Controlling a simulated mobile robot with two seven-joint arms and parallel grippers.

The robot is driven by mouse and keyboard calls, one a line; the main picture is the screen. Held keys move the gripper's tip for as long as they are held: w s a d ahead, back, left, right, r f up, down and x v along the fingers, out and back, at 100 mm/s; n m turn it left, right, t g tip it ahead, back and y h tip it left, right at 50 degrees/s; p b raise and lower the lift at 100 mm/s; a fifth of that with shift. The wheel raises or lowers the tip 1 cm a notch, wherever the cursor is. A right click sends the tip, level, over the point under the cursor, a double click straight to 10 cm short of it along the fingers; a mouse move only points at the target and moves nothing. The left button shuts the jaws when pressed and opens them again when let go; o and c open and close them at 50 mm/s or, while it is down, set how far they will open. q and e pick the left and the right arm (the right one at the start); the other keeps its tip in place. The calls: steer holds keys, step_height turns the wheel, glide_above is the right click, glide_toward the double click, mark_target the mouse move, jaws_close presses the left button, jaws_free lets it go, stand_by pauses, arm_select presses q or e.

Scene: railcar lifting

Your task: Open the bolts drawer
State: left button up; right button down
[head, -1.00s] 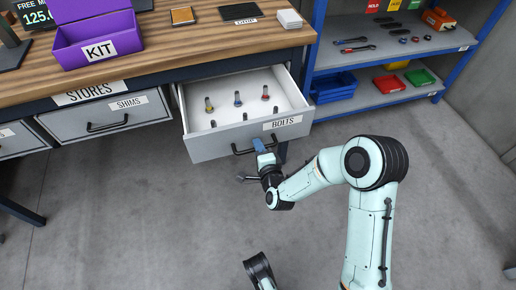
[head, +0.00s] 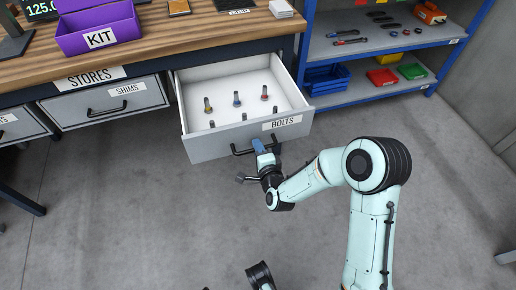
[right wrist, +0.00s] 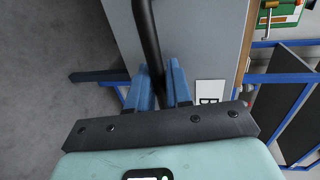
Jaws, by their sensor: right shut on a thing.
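The bolts drawer (head: 222,146) is pulled out from under the wooden bench, and its white inside shows. Several bolts stand upright in it, with a blue one (head: 236,99) in the middle of the back row. My right gripper (head: 259,146) is at the drawer's black bar handle (head: 241,152). In the right wrist view, the blue fingers of my right gripper (right wrist: 163,88) are shut on the black handle (right wrist: 147,40), in front of the grey drawer front. My left gripper cannot be made out; only a dark arm part shows at the bottom of the head view.
The closed shims drawer (head: 108,103) is left of the bolts drawer. A purple kit box (head: 99,40) stands on the bench (head: 200,30). A blue-framed shelf (head: 380,50) with tools and bins is at the right.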

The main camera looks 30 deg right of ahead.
steer(key=c, duration=1.2)
jaws_free()
steer(key=shift+d, duration=0.1)
steer(key=shift+s+r, duration=0.1)
steer(key=shift+s, duration=0.15)
arm_select(q)
steer(key=s+d+r+g+h+p, duration=0.2)
steer(key=s+d+r+p, duration=0.3)
steer(key=s+r+p, duration=0.6)
steer(key=shift+s+d+r+m+g, duration=0.2)
steer(key=shift+s+r+m+g, duration=0.2)
steer(key=shift+g, duration=0.5)
arm_select(e)
steer(key=shift+v, duration=6.4)
